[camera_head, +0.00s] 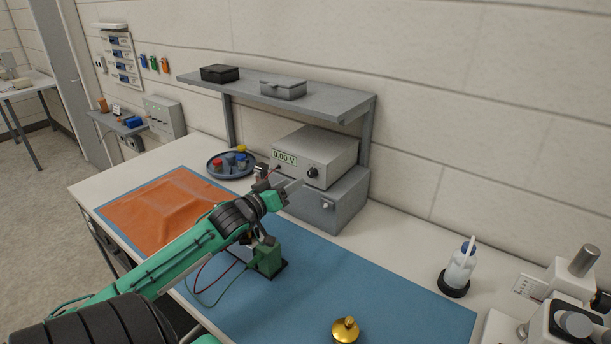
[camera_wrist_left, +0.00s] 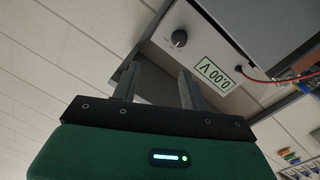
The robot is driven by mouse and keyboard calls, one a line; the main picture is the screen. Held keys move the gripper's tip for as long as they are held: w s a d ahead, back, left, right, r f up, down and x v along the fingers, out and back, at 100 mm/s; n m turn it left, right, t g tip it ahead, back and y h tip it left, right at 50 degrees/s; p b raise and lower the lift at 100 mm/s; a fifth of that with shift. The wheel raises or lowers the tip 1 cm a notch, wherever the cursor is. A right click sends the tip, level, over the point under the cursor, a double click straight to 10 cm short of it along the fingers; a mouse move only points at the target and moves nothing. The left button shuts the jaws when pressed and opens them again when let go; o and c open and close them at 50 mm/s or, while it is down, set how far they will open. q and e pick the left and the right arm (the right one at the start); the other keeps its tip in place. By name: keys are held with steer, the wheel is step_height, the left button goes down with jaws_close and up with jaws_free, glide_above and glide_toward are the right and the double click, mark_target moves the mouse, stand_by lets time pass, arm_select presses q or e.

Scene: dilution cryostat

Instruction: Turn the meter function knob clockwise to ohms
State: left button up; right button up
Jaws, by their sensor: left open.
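The meter (camera_head: 318,158) is a light grey box under the shelf, with a display (camera_head: 285,158) reading 0.00 V. Its black function knob (camera_head: 312,172) is on the right of the front face. In the left wrist view the knob (camera_wrist_left: 179,38) shows beyond the fingertips, and the display (camera_wrist_left: 213,72) appears upside down. My left gripper (camera_head: 280,183) is in front of the meter, a little below and left of the knob. In the left wrist view the left gripper (camera_wrist_left: 158,78) is open and empty, with its fingers apart and not around the knob. My right gripper is not in view.
The meter stands on a grey box (camera_head: 335,200) beneath a shelf (camera_head: 300,97). A round tray (camera_head: 213,170) with coloured items is left of it. A green block (camera_head: 268,257) with wires is below my left arm. A bottle (camera_head: 460,268) and brass weight (camera_head: 345,331) are to the right.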

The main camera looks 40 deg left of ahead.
mark_target(310, 175)
arm_select(q)
steer(key=s+a+f+n, duration=0.1)
steer(key=s+f+n, duration=0.2)
steer(key=s+n, duration=0.1)
steer(key=shift+y, duration=0.3)
steer(key=w+p, duration=0.1)
steer(key=w, duration=0.2)
steer(key=w+p, duration=0.1)
steer(key=w, duration=0.3)
steer(key=w+a+p, duration=0.1)
steer(key=w, duration=0.3)
steer(key=shift+w, duration=0.2)
steer(key=shift+w+f+p, duration=0.1)
steer(key=shift+w+p, duration=0.3)
steer(key=shift+w, duration=0.65)
jaws_close()
